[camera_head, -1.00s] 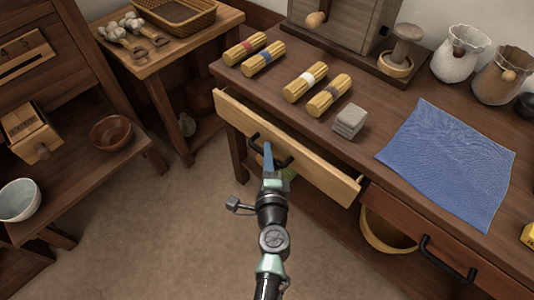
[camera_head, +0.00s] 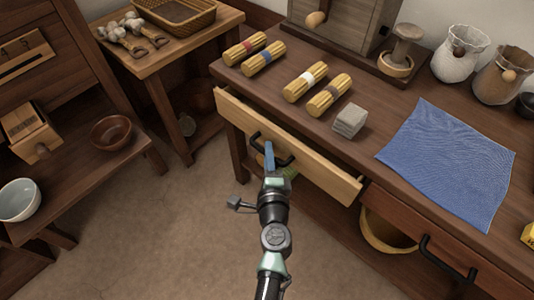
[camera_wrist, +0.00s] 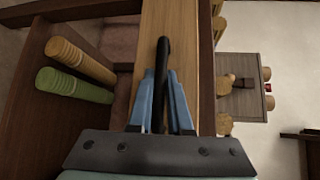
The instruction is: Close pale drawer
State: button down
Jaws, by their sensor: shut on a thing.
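The pale drawer (camera_head: 318,170) is pulled partly out of the dark wooden table, a narrow gap showing behind its front. Its black bar handle (camera_head: 286,162) is at the middle of the front. My gripper (camera_head: 269,155) is at the handle, its blue fingers around the bar. In the wrist view my gripper (camera_wrist: 163,100) is shut on the black handle (camera_wrist: 162,60), in front of the pale drawer's front (camera_wrist: 196,50). The fingers hide part of the handle.
The table (camera_head: 375,110) holds several yellow bundles, a grey block (camera_head: 350,120) and a blue cloth (camera_head: 450,160). A dark drawer with a black handle (camera_head: 448,262) is to the right. A basket (camera_head: 385,232) stands below. The floor at left is clear.

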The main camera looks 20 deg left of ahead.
aim_at(279, 146)
jog(key=w, duration=0.1)
jog(key=w+d, duration=0.1)
jog(key=w, duration=0.1)
jog(key=shift+w+d+b, duration=0.15)
jog(key=shift+w+b, duration=0.05)
jog(key=shift+b, duration=0.2)
jog(key=shift+w+d+r, duration=0.1)
jog(key=shift+r, duration=0.05)
jog(key=c, duration=0.8)
grip_release()
jog(key=shift+c, duration=0.2)
jog(key=shift+w, duration=0.1)
jog(key=shift+r, duration=0.1)
jog(key=p+v, duration=0.1)
jog(key=v, duration=1.2)
jog(key=shift+f+p, duration=0.35)
